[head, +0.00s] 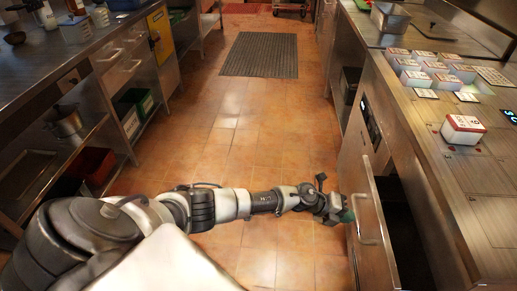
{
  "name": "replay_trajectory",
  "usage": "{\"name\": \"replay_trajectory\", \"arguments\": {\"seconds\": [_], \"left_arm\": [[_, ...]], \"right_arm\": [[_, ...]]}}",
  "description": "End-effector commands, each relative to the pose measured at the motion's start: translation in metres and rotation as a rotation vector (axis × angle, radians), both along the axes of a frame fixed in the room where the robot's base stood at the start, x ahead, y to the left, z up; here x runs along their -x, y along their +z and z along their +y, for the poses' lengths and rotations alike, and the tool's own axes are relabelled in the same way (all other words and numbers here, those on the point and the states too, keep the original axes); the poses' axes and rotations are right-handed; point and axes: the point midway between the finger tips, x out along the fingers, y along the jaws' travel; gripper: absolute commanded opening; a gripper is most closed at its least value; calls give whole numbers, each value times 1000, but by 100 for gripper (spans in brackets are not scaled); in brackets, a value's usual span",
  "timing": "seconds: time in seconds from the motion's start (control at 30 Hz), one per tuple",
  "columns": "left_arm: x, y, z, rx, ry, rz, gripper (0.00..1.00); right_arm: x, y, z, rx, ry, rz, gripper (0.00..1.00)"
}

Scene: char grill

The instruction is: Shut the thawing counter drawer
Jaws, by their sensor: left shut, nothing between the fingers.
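The thawing counter drawer (370,190) stands open at the right, its steel front pulled out from the counter and its dark inside showing behind the front. A long bar handle (369,221) is on the outer face of the front. My left arm reaches across from the lower left. My left gripper (347,215) is shut and empty, right at the outer face of the drawer front beside the handle. I cannot tell whether it touches the front. My right gripper is not in view.
The right counter top (490,212) carries several white boxes with red labels (462,128) and a steel container (390,18). A shelved steel counter (60,80) runs along the left. The tiled aisle between is clear, with a dark mat (260,55) farther off.

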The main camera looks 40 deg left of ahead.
Motion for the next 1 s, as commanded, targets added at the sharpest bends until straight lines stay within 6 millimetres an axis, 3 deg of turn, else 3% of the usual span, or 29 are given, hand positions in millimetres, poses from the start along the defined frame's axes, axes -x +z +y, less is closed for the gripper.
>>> {"name": "replay_trajectory", "arguments": {"seconds": [0.03, 0.2, 0.4, 0.6, 1.0], "left_arm": [[-10, -1, -15, 1, -2, -3, 0], [-34, -2, -51, 0, 0, -3, 0], [-53, -2, -79, 0, 0, -1, 0], [-61, -1, -90, -1, 0, -1, 0], [-63, 1, -93, 3, 1, -4, 0]], "right_arm": [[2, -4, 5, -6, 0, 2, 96], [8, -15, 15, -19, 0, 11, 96], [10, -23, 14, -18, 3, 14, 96], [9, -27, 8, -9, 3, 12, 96], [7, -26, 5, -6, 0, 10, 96]]}}
